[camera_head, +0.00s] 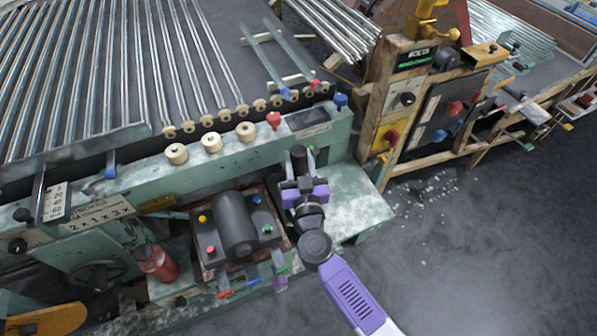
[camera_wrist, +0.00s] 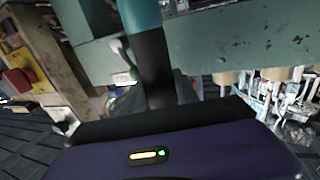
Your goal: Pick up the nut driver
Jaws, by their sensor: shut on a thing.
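My gripper (camera_head: 304,187), purple and black, is over the pale green shelf at the right end of the green machine. It is shut on the nut driver (camera_head: 299,158), whose dark end sticks up past the fingers on the far side. In the wrist view the nut driver (camera_wrist: 153,58) shows as a thick shaft, teal at the top and black below. Its lower part is hidden behind the dark edge of my gripper. I cannot tell whether it touches the shelf.
The green machine's ledge (camera_head: 218,152) carries cream knobs and a red knob (camera_head: 274,120) just beyond my gripper. A dark motor block (camera_head: 235,224) stands close on the left. The shelf (camera_head: 352,205) has bare room on the right. A wooden-framed control panel (camera_head: 400,100) stands behind right.

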